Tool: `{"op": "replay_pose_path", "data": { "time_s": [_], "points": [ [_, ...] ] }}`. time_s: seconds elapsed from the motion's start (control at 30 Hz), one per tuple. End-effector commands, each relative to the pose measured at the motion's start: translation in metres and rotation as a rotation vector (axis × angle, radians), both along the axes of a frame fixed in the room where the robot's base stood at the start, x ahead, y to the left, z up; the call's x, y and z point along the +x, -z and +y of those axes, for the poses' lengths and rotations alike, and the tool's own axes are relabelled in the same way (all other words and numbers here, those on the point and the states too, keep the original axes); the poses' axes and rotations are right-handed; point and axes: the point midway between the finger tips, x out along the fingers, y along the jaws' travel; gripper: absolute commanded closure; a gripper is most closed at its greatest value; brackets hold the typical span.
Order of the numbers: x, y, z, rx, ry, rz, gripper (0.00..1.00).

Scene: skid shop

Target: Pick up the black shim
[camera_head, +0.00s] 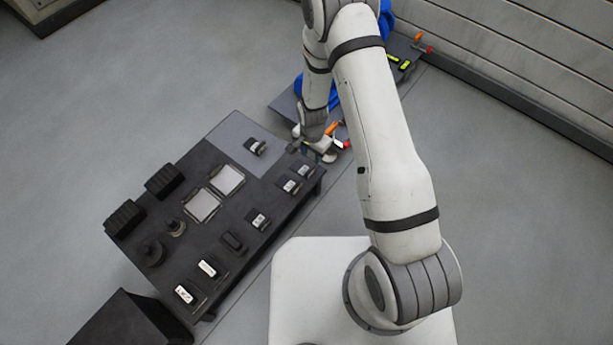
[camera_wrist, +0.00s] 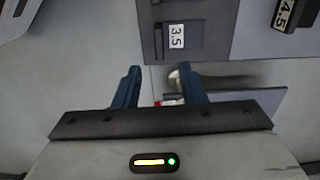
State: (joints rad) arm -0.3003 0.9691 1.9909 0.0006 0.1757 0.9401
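Several small dark blocks with white labels lie on a dark table (camera_head: 190,240). I cannot tell for sure which one is the black shim. One labelled block (camera_head: 255,146) lies alone on the table's grey area (camera_head: 228,132). In the wrist view, a dark piece labelled 3.5 (camera_wrist: 159,42) lies on a grey surface beyond my fingers, and a black block labelled 4.5 (camera_wrist: 285,14) is at the top right. My gripper (camera_wrist: 158,80) is open, with two blue fingers apart and nothing held between them. In the head view it hangs by the table's right end, its fingertips unclear.
Two black ribbed blocks (camera_head: 165,181), two light square plates (camera_head: 227,179) and round dark parts (camera_head: 153,252) stand on the table's left half. A second dark platform with blue parts (camera_head: 300,86) is behind my arm. A slatted wall (camera_head: 510,60) is at the right.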

Motion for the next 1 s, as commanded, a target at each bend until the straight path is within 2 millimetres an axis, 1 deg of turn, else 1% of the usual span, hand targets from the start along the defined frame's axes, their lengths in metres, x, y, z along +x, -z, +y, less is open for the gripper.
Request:
{"op": "replay_pose_path", "data": {
  "time_s": [0.03,0.1,0.3,0.47,0.7,0.8,1.0],
  "points": [
    [-0.002,0.015,0.001,-0.001,0.008,0.003,0.63],
    [-0.003,0.025,0.002,-0.002,0.015,0.005,0.63],
    [-0.004,0.048,0.002,-0.002,0.020,0.007,0.63],
    [-0.003,0.061,0.002,-0.002,0.020,0.005,0.63],
    [-0.002,0.097,0.001,-0.002,0.020,0.006,0.63],
    [-0.002,0.103,0.001,-0.002,0.020,0.005,0.63],
    [-0.002,0.101,0.001,-0.001,0.020,0.005,0.64]
  ]
}}
